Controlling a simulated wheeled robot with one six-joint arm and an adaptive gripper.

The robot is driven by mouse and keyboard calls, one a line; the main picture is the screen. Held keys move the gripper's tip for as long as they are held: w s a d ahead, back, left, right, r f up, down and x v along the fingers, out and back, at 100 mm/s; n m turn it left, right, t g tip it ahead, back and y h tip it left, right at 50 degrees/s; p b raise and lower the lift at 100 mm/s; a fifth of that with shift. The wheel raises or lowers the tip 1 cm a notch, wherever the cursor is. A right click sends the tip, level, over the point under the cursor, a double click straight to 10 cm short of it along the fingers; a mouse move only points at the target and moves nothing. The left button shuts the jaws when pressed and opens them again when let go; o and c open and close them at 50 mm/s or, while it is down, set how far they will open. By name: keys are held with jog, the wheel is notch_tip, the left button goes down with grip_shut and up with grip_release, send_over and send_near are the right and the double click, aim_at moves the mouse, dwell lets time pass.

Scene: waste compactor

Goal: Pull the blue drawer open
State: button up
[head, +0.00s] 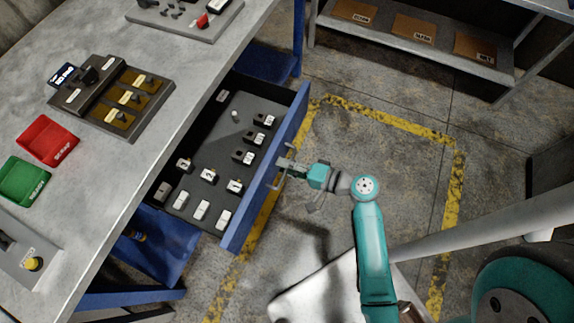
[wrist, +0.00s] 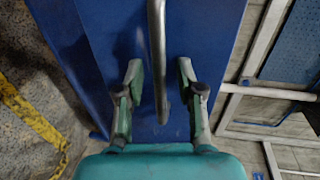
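The blue drawer (head: 250,212) stands pulled out from under the grey workbench, its inside showing in the head view. Its blue front (wrist: 210,30) fills the middle of the wrist view. A metal bar handle (wrist: 157,45) runs down that front; it also shows in the head view (head: 275,184). My gripper (wrist: 159,70) is at the handle, with one finger on each side of the bar and a visible gap to each. The fingers are open. In the head view my gripper (head: 290,168) is outside the drawer front.
Several small labelled blocks (head: 208,176) sit in the drawer. The workbench (head: 120,165) carries red (head: 47,140) and green (head: 22,181) bins and a switch panel (head: 122,100). A shelf with cardboard boxes (head: 413,29) stands at the back. Yellow-taped floor (head: 385,150) is clear.

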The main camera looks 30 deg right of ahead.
grip_shut()
jog(key=shift+f+v, duration=0.2)
jog(key=shift+v, duration=0.75)
jog(key=shift+f+v, duration=0.2)
jog(key=shift+v, duration=0.7)
jog(key=shift+f+v, duration=0.2)
jog(key=shift+v, duration=0.75)
jog(key=shift+s+d, duration=0.1)
grip_release()
jog(key=v, duration=0.7)
jog(key=shift+s, duration=0.15)
